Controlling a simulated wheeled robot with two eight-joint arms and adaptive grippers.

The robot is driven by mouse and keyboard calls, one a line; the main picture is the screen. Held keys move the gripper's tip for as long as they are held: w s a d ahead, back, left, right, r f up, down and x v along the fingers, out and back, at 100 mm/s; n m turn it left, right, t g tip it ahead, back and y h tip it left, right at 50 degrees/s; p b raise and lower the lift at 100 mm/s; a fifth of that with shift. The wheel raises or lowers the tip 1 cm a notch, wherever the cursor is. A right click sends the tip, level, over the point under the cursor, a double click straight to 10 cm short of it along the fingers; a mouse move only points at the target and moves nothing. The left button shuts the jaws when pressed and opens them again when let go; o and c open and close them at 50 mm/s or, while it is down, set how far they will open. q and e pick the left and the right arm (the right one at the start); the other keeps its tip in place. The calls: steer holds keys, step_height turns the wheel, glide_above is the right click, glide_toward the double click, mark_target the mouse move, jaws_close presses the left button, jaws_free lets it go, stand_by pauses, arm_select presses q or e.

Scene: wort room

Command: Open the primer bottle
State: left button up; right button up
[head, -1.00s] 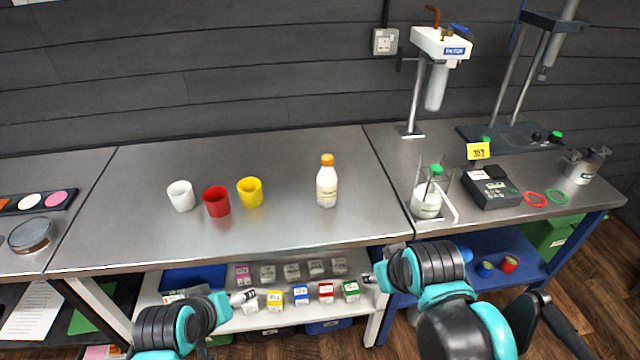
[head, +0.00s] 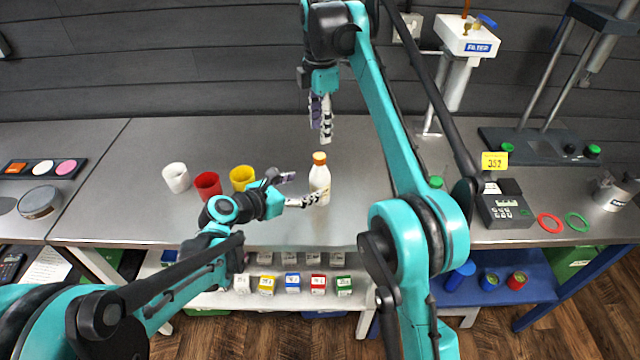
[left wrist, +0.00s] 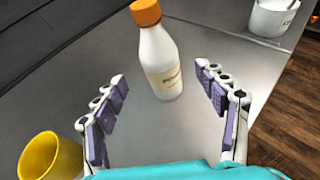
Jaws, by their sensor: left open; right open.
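The primer bottle (head: 320,182) is white with an orange cap (head: 319,157) and stands upright on the steel bench. My left gripper (head: 302,188) is open, low over the bench at the bottle's left side. In the left wrist view the bottle (left wrist: 162,62) stands just beyond and between the two spread fingers, with the cap (left wrist: 145,11) at the top edge. Whether a finger touches it I cannot tell. My right gripper (head: 321,138) is open and empty, pointing down above the cap, apart from it.
White (head: 176,177), red (head: 207,185) and yellow (head: 242,177) cups stand left of the bottle, close to my left arm. A label machine-like black device (head: 505,208) is at right. Small boxes (head: 292,282) fill the lower shelf.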

mark_target(313, 182)
arm_select(q)
steer(key=shift+w+d+f, duration=0.1)
steer(key=shift+w+d, duration=0.1)
steer(key=shift+w, duration=0.05)
arm_select(e)
steer(key=shift+a, duration=0.1)
arm_select(q)
steer(key=x, duration=0.7)
